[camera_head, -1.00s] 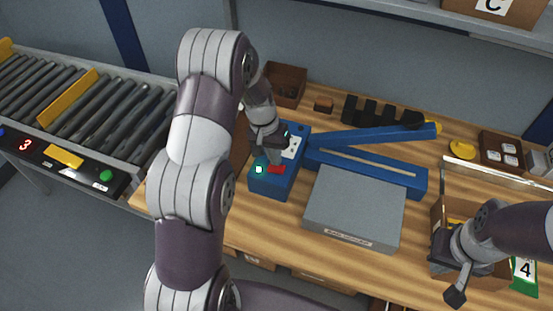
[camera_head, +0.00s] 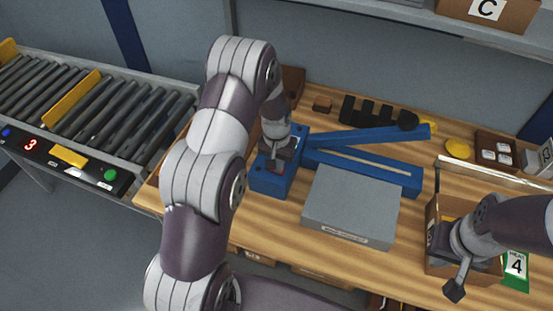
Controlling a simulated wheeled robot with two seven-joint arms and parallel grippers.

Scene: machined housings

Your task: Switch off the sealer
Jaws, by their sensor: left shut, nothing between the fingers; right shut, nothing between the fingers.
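The sealer is a blue machine with a control box (camera_head: 267,184) at its left end and two long blue bars (camera_head: 368,170) reaching right. A grey platform (camera_head: 350,205) stands in front of the bars. My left gripper (camera_head: 276,164) is shut and empty, right over the control box, at the red switch. The gripper hides most of the switch, and I cannot tell if they touch. The green light seen earlier does not show now. My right gripper (camera_head: 455,288) is shut and empty, over a cardboard box (camera_head: 432,222) at the right.
A roller conveyor (camera_head: 90,110) with its own button panel stands at the left. A dark rack (camera_head: 378,112), a yellow roll (camera_head: 458,149) and a brown tray (camera_head: 497,150) lie along the back of the wooden table. A green card marked 4 (camera_head: 516,265) is at the right.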

